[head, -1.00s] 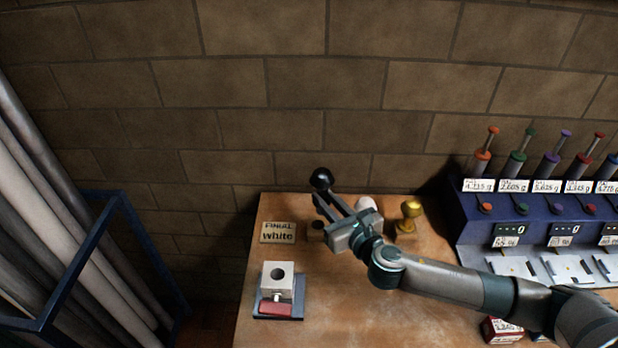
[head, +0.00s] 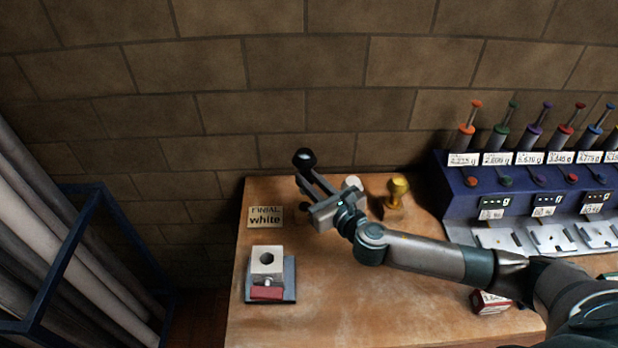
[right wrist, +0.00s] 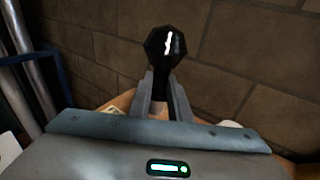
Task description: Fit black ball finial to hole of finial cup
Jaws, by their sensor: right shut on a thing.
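The black ball finial (head: 304,158) is held at the tips of my right gripper (head: 308,182), above the back of the wooden bench. In the right wrist view the black ball finial (right wrist: 165,47) stands up between the two fingers of my right gripper (right wrist: 160,88), which are shut on its lower part. The finial cup (head: 267,262) is a pale block with a dark round hole in its top, in a grey fixture with a red piece at the front left of the bench. The held finial is behind and to the right of it, apart from it. My left gripper is not in view.
A sign reading "FINIAL white" (head: 265,217) lies behind the cup. A gold finial (head: 396,191) and a white one (head: 352,183) stand at the back. A blue dispenser rack (head: 450,190) is at right, with a small red box (head: 489,301) in front. The front middle bench is clear.

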